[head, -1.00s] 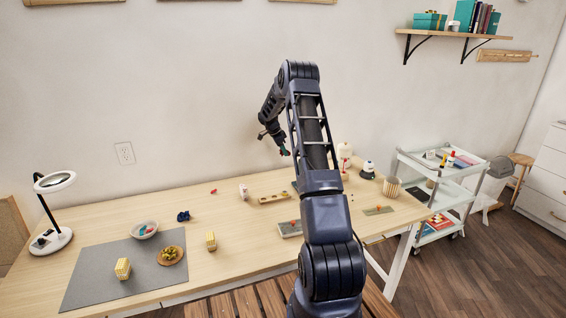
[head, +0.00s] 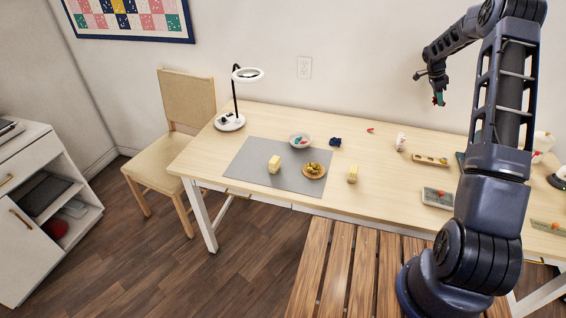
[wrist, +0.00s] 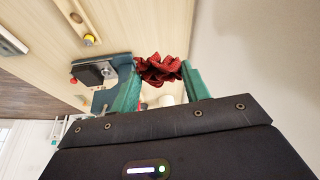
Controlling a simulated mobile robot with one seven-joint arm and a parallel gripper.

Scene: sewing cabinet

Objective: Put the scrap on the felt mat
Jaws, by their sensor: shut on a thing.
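A crumpled dark red fabric scrap (wrist: 160,70) is pinched between the two green fingers of my gripper (wrist: 159,87) in the wrist view. In the head view my gripper (head: 438,98) is raised above the back of the table, right of centre, and the scrap is too small there to make out well. The grey felt mat (head: 240,172) lies flat on the left part of the table, well to the left of my gripper. The scrap is in the air, apart from the mat.
The mat's front left is bare.

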